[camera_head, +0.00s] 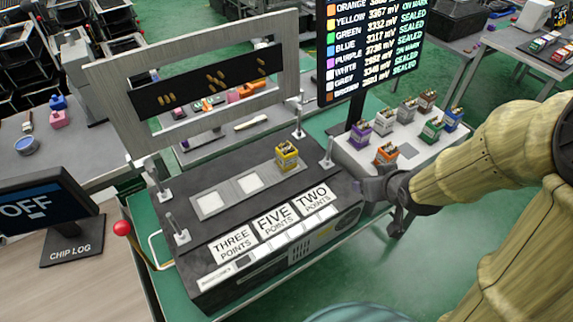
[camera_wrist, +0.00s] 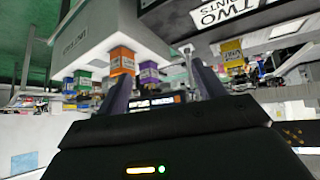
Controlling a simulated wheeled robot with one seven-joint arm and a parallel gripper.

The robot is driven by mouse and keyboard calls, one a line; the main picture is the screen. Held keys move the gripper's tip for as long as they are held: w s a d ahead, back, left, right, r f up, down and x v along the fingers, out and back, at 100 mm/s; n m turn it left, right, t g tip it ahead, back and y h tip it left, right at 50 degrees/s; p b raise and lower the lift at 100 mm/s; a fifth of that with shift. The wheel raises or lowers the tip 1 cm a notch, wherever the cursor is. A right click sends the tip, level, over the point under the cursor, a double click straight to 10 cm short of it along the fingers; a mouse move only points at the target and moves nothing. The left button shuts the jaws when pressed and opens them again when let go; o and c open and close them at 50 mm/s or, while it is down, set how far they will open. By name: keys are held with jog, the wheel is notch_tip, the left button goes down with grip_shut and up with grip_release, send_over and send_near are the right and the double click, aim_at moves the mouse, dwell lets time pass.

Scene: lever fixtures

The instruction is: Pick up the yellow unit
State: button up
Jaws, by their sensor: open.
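The yellow unit (camera_head: 287,155) stands upright on the rightmost pad of the black fixture (camera_head: 240,205), behind the "TWO POINTS" label. It also shows right of centre in the wrist view (camera_wrist: 232,57), which looks upside down. My gripper (camera_wrist: 165,85) is open, with nothing between its fingers. In the head view my gripper (camera_head: 385,190) is at the right end of the fixture, to the right of the yellow unit and apart from it. The yellow unit lies outside the fingers, beyond the right one in the wrist view. The fingertips are hard to make out in the head view.
A white tray (camera_head: 418,152) beside the fixture holds several units, including an orange one (camera_head: 386,153) close to my gripper. Metal posts (camera_head: 327,153) stand at the fixture's corners. An upright framed panel (camera_head: 200,85) and a screen (camera_head: 368,50) rise behind. A red-knobbed lever (camera_head: 122,228) is at left.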

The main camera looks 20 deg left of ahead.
aim_at(290, 151)
jog(key=a+n+t+y+b, duration=0.1)
jog(key=a+n+y+b, duration=0.2)
jog(key=a+y, duration=0.4)
jog(key=a+n, duration=0.1)
jog(key=a, duration=0.4)
jog(key=shift+a, duration=0.15)
jog(key=shift+w+f, duration=0.1)
jog(key=x, duration=1.2)
jog(key=shift+a, duration=0.1)
jog(key=shift+p+x, duration=0.55)
jog(key=shift+x, duration=2.1)
